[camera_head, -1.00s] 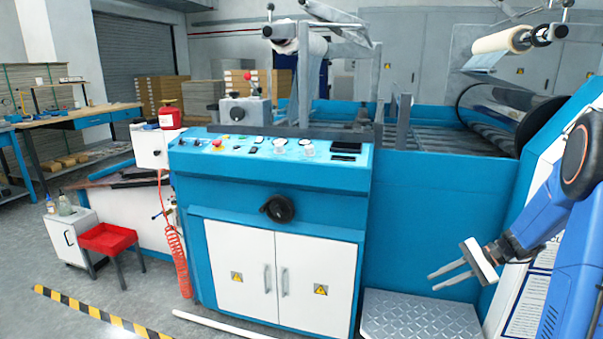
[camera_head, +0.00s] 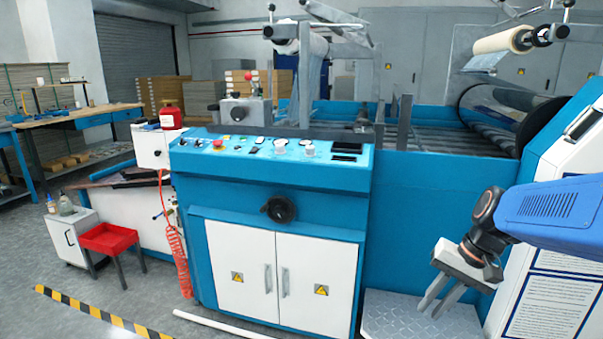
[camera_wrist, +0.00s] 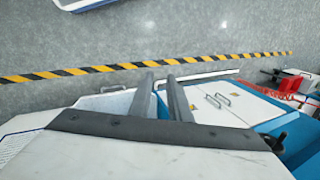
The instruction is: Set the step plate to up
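The step plate (camera_head: 400,318) is a grey diamond-tread metal plate low at the foot of the blue machine, right of the white cabinet doors. It looks flat in the head view, lying lowered and roughly level; its front edge is cut off by the picture. My gripper (camera_head: 433,308) hangs above the plate, its two fingers pointing down and slightly left. The fingers are apart with nothing between them. In the wrist view the gripper (camera_wrist: 160,80) shows two grey fingers with a gap. A pale surface (camera_wrist: 118,103) behind the fingers may be the plate; I cannot tell.
The blue machine (camera_head: 430,215) rises behind the plate. White cabinet doors (camera_head: 280,275) with handles stand to its left and a white panel (camera_head: 550,280) to its right. A white bar (camera_head: 215,325) and striped floor tape (camera_head: 95,311) lie on the floor.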

